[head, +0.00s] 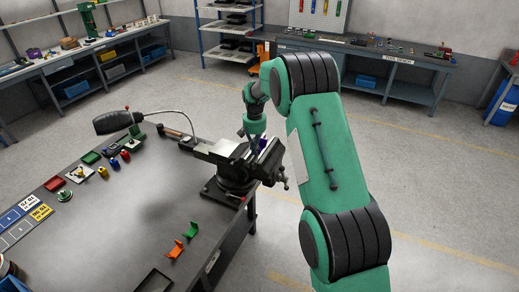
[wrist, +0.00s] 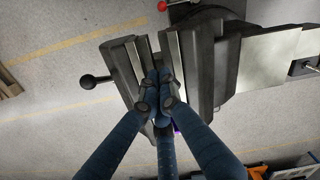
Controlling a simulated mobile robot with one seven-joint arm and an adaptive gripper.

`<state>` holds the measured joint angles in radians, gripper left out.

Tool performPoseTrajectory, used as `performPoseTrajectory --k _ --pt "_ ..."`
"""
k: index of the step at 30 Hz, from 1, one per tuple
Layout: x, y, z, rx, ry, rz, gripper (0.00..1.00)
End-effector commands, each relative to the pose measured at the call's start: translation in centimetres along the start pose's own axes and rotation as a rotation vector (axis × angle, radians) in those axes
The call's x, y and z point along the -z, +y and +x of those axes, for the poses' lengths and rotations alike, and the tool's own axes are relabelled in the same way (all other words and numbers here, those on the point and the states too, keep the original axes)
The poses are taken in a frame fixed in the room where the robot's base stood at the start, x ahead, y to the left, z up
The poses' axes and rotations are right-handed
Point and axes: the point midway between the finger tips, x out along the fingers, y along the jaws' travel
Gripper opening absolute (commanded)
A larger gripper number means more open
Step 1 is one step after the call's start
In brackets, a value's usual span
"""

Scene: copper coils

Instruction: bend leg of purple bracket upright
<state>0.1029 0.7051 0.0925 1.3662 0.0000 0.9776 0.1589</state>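A purple bracket (head: 262,144) is at the jaws of the dark vise (head: 232,184) on the near table. Only a small purple patch of it (wrist: 176,129) shows in the wrist view, so its shape and leg angle are hidden. My gripper (head: 253,144) points down over the vise beside the purple patch. In the wrist view its fingertips (wrist: 159,92) are drawn together over the gap between the vise jaws (wrist: 178,65). I cannot see anything between them, and whether they touch the bracket is unclear.
A green bracket (head: 193,228) and an orange bracket (head: 175,249) lie on the near table (head: 130,215), left of and nearer than the vise. A black-shaded lamp (head: 113,122) stands behind. The vise handle (head: 285,176) sticks out right. The table's middle is clear.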

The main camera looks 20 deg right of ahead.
Motion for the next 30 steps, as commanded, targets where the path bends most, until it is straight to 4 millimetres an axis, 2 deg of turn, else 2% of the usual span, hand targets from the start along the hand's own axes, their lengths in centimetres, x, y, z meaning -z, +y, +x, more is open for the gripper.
performPoseTrajectory --k 11,30 --pt "0.5 0.3 0.1 0.0 -0.001 0.0 0.0" --pt "-0.6 -0.3 0.1 0.0 0.0 0.0 0.0"
